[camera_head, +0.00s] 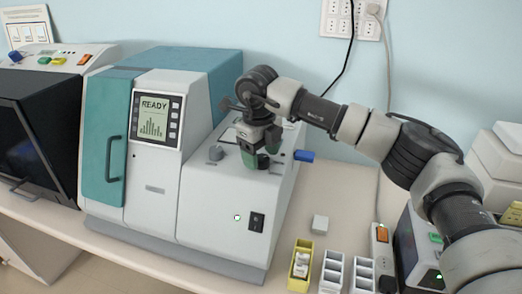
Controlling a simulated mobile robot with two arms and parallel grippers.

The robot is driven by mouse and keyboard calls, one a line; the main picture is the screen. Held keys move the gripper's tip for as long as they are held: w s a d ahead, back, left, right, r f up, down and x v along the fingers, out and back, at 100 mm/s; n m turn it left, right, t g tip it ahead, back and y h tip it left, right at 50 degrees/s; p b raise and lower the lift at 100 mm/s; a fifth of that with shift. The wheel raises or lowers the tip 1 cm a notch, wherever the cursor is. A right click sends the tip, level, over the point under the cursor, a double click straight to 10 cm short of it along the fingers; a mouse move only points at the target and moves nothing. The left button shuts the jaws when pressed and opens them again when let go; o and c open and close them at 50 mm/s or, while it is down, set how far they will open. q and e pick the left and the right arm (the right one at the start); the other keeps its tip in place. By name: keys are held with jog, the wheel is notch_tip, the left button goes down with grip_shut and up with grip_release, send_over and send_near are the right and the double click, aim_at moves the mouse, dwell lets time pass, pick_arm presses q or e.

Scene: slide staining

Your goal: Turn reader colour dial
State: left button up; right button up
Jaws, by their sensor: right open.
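The reader (225,212) is a white and teal machine on the bench, with a lit screen (153,117) that says READY and shows bars. A grey knob (216,153) stands on its sloping top panel. My right gripper (259,160) points down over the same panel, right of the grey knob. It is open, with dark green parts at its tips. A dial under or between the fingers is largely hidden, and I cannot tell whether they touch it. My left gripper is out of view.
A blue handle (303,156) sticks out from the reader's right side. A black-fronted machine (35,135) is at left. A power strip (381,247) lies at right.

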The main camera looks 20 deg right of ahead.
jog(key=shift+s+f, duration=0.1)
jog(key=shift+f, duration=0.15)
jog(key=shift+c, duration=0.8)
jog(key=c, duration=0.8)
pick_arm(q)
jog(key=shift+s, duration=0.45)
pick_arm(e)
jog(key=shift+o, duration=0.2)
